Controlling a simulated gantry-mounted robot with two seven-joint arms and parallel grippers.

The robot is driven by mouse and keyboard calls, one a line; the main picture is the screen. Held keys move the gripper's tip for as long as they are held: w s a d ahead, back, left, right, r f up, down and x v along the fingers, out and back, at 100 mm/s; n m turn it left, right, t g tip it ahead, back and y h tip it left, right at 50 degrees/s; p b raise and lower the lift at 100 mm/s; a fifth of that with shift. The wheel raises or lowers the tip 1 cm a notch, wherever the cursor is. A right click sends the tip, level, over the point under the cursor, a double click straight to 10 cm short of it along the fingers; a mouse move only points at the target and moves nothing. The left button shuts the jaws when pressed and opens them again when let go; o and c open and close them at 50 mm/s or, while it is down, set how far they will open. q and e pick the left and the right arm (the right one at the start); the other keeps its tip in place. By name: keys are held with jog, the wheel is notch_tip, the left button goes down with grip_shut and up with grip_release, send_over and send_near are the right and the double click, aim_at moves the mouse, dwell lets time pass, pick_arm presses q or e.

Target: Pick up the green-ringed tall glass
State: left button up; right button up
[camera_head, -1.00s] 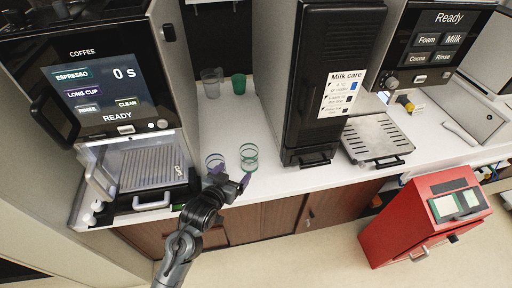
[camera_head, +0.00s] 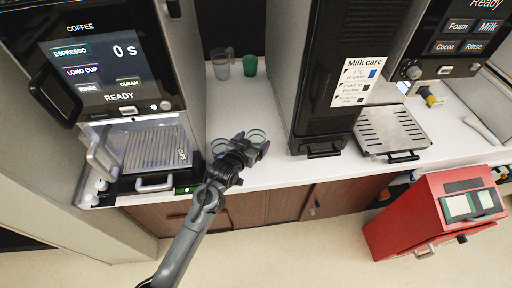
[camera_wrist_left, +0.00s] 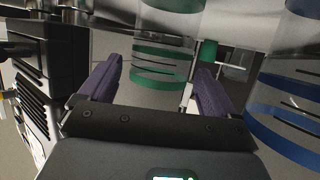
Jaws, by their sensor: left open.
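The green-ringed tall glass (camera_head: 257,134) is clear with green bands and stands on the white counter near its front edge, partly hidden by my gripper. In the left wrist view the green-ringed glass (camera_wrist_left: 160,50) shows ahead, between the lines of the fingers. My left gripper (camera_head: 253,142) is open and empty, at the near side of the glass; its purple fingers (camera_wrist_left: 158,68) are spread apart. I cannot tell whether they touch the glass. A blue-ringed glass (camera_head: 218,144) stands just left of it, also at the right edge of the wrist view (camera_wrist_left: 280,115). My right gripper is out of view.
A green cup (camera_head: 250,66) and a grey mug (camera_head: 221,64) stand at the back. The coffee machine (camera_head: 110,70) is on the left, the black milk unit (camera_head: 335,80) on the right. A red bin (camera_head: 435,215) stands on the floor. The counter between cups and glasses is clear.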

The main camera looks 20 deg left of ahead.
aim_at(260, 134)
pick_arm(q)
jog(key=shift+b+x, duration=0.35)
jog(key=shift+x, duration=1.9)
jog(key=shift+r, duration=0.1)
jog(key=c, duration=1.1)
